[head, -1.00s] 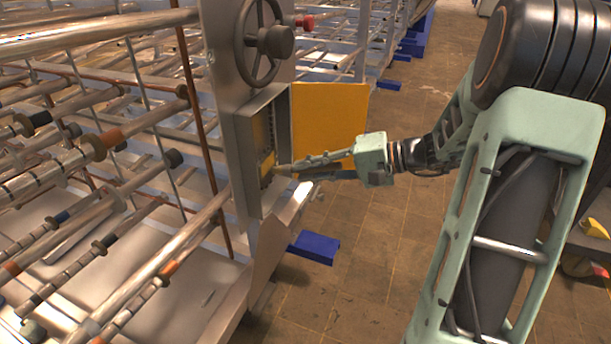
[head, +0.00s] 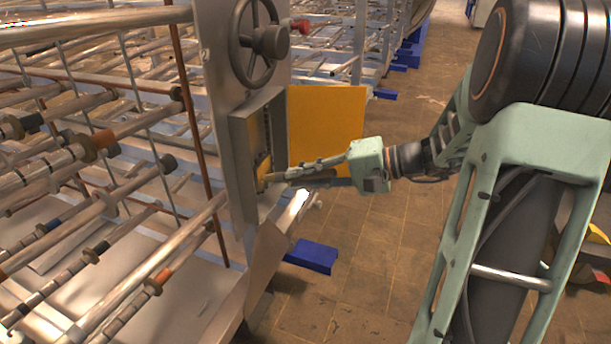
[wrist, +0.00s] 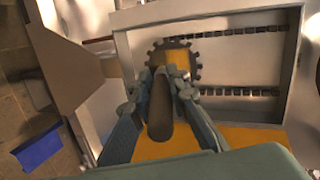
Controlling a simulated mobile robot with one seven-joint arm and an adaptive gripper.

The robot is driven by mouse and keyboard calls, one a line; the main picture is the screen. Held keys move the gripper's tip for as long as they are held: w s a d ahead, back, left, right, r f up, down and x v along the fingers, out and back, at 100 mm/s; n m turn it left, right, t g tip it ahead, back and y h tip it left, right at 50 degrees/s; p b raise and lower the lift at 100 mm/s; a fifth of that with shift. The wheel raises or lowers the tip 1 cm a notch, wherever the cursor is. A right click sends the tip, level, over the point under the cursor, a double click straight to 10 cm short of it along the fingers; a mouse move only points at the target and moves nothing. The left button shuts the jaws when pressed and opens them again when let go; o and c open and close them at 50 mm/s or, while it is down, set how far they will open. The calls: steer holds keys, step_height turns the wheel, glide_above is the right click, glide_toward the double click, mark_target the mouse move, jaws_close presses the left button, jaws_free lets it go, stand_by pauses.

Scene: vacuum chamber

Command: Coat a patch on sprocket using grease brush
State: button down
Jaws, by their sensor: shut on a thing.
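The sprocket (wrist: 197,72) is a dark toothed wheel inside an open metal box, seen in the wrist view. My fingers and the held brush cover its lower middle. My gripper (wrist: 168,82) is shut on the grease brush (wrist: 160,115), whose brown rounded handle shows between the fingers. The brush tip is hidden in the wrist view, so I cannot tell if it touches the sprocket.
The grey box (head: 246,145) has a yellow door (head: 326,115) swung open to the right. Two chain runs (wrist: 240,92) cross the box. A handwheel (head: 258,40) is above. Racks of metal rods fill the left.

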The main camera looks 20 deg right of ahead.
steer(key=shift+s+a+b, duration=0.35)
steer(key=shift+s+a, duration=0.25)
steer(key=shift+s, duration=0.2)
steer(key=shift+s+a+b, duration=0.35)
steer(key=shift+s+a, duration=0.2)
steer(key=shift+s, duration=0.2)
steer(key=shift+d, duration=0.1)
steer(key=shift+s+d, duration=0.9)
steer(key=shift+d, duration=0.3)
steer(key=shift+s+d, duration=0.85)
steer(key=shift+d, duration=0.35)
steer(key=shift+s+d+b, duration=0.5)
steer(key=shift+s+d, duration=0.4)
steer(key=shift+d, duration=0.3)
steer(key=shift+w+a, duration=0.1)
steer(key=w+a+b, duration=0.1)
steer(key=w+a, duration=0.3)
steer(key=a, duration=0.1)
steer(key=shift+a, duration=0.4)
steer(key=shift+w+a+b, duration=0.35)
steer(key=shift+w+a, duration=0.2)
steer(key=shift+a, duration=0.1)
